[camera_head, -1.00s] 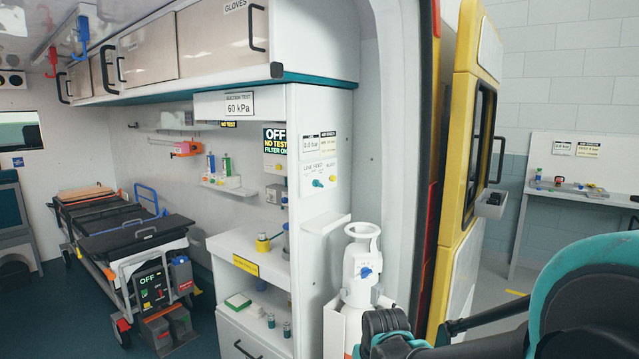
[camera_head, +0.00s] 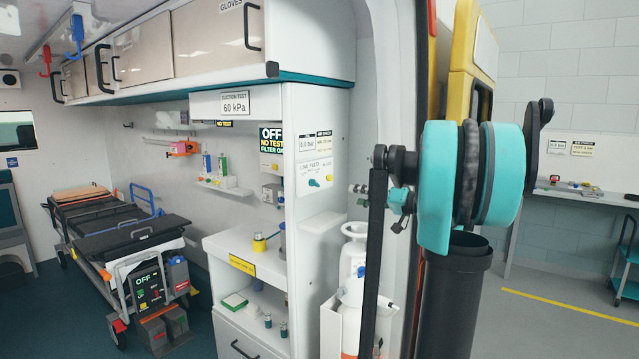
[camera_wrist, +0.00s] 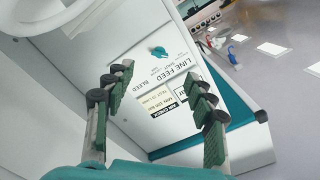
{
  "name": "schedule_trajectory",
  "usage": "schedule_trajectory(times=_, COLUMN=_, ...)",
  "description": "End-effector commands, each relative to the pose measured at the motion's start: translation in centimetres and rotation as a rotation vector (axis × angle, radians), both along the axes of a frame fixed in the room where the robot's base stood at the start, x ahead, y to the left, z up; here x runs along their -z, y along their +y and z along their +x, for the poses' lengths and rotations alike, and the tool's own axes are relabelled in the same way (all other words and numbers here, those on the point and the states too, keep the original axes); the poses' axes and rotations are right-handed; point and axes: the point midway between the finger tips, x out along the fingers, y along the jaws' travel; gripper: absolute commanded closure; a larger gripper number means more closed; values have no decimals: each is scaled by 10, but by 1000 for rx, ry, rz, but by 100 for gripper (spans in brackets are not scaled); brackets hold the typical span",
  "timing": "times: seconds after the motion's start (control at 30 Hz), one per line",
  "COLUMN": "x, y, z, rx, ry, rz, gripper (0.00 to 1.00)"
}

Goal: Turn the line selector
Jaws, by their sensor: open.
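The line selector, a small teal knob (camera_head: 313,183), is on the white line feed panel (camera_head: 305,172) at the end of the cabinet. In the wrist view the knob (camera_wrist: 158,52) shows upside down, beyond the space between the fingertips. My gripper (camera_wrist: 160,90) is open and empty, apart from the panel. In the head view my gripper (camera_head: 358,188) is to the right of the panel, partly hidden by my arm.
Below the panel a small white shelf (camera_head: 322,222) juts out. A white cylinder (camera_head: 353,257) stands under it, partly behind my arm. The door frame edge (camera_head: 398,60) is close to my arm. A stretcher (camera_head: 120,235) stands at the left.

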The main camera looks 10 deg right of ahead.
Motion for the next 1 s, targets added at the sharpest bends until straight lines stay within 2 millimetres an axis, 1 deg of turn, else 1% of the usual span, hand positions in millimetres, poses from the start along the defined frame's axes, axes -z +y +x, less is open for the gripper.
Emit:
schedule_trajectory(times=0.03, x=-7, y=-7, z=3, rx=7, ry=-20, rz=12, gripper=45)
schedule_trajectory(times=0.1, x=-13, y=-11, z=6, rx=11, ry=-37, rz=22, gripper=45)
schedule_trajectory(times=0.17, x=-15, y=-9, z=9, rx=11, ry=-42, rz=25, gripper=45)
schedule_trajectory(times=0.27, x=-15, y=0, z=16, rx=8, ry=-40, rz=25, gripper=45)
schedule_trajectory(times=0.37, x=-14, y=12, z=28, rx=6, ry=-40, rz=25, gripper=45)
schedule_trajectory(times=0.8, x=-14, y=75, z=90, rx=6, ry=-38, rz=25, gripper=45)
schedule_trajectory(times=1.0, x=-14, y=97, z=113, rx=9, ry=-39, rz=24, gripper=45)
